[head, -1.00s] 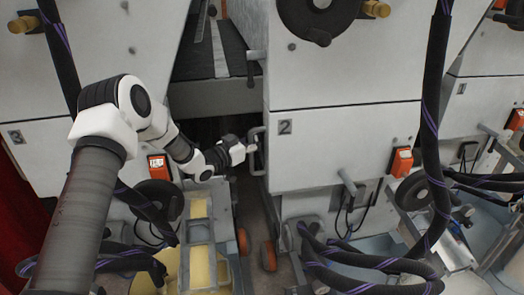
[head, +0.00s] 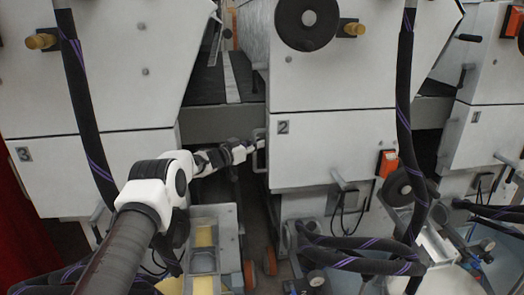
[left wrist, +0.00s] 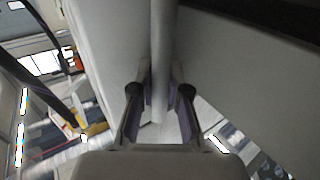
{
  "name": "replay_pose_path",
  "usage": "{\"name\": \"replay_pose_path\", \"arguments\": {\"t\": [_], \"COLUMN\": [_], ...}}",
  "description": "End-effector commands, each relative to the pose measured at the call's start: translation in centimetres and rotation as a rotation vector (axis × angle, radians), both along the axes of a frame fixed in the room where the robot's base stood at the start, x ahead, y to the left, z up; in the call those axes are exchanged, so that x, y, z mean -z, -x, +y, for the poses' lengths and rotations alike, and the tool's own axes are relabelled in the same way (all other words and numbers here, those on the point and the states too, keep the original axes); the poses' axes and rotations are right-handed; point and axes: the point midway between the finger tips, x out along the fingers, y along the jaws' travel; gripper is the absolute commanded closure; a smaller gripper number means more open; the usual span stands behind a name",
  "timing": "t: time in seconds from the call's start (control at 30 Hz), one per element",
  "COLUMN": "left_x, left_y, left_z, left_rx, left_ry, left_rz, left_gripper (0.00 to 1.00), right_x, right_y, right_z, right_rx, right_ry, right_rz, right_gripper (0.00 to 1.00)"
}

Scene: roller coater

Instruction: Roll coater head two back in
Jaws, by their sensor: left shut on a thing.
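Coater head two (head: 325,150) is the large pale grey cabinet marked with a "2" plate, at the middle right of the head view. An upright bar handle (head: 260,158) is on its left front edge. My left gripper (head: 256,143) is at this handle, with its arm stretched out from the lower left. In the left wrist view the two fingers (left wrist: 160,95) are shut on either side of the pale handle bar (left wrist: 159,60). The head's pale wall fills much of that view. My right gripper is not in view.
Head three (head: 95,160) stands left and head one (head: 485,135) right. A dark gap with a grey crossbeam (head: 220,122) lies between heads three and two. Black hoses (head: 404,100) hang in front. A metal-framed unit (head: 204,262) and orange wheels (head: 269,262) are low in the gap.

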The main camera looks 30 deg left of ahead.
Motion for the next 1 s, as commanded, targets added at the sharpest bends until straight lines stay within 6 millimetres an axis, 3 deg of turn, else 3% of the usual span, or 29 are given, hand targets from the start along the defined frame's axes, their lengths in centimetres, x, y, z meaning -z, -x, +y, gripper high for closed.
{"name": "replay_pose_path", "arguments": {"t": [0.03,0.47,0.5,0.53,1.0], "left_x": [1.15,1.00,0.98,0.96,0.55], "left_y": [0.13,-0.08,-0.08,-0.09,-0.20], "left_z": [0.69,0.85,0.85,0.84,0.41], "left_rx": [-0.010,-0.011,-0.012,-0.011,-0.003], "left_ry": [-0.001,-0.001,-0.001,-0.001,-0.001], "left_rz": [0.017,0.018,0.017,0.017,0.010], "left_gripper": [1.00,1.00,0.71,0.61,0.59], "right_x": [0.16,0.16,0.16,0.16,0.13], "right_y": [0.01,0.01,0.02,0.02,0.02], "right_z": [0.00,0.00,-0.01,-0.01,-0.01], "right_rx": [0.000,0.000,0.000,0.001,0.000], "right_ry": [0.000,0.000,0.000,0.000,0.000], "right_rz": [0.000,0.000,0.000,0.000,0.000], "right_gripper": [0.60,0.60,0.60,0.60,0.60]}}
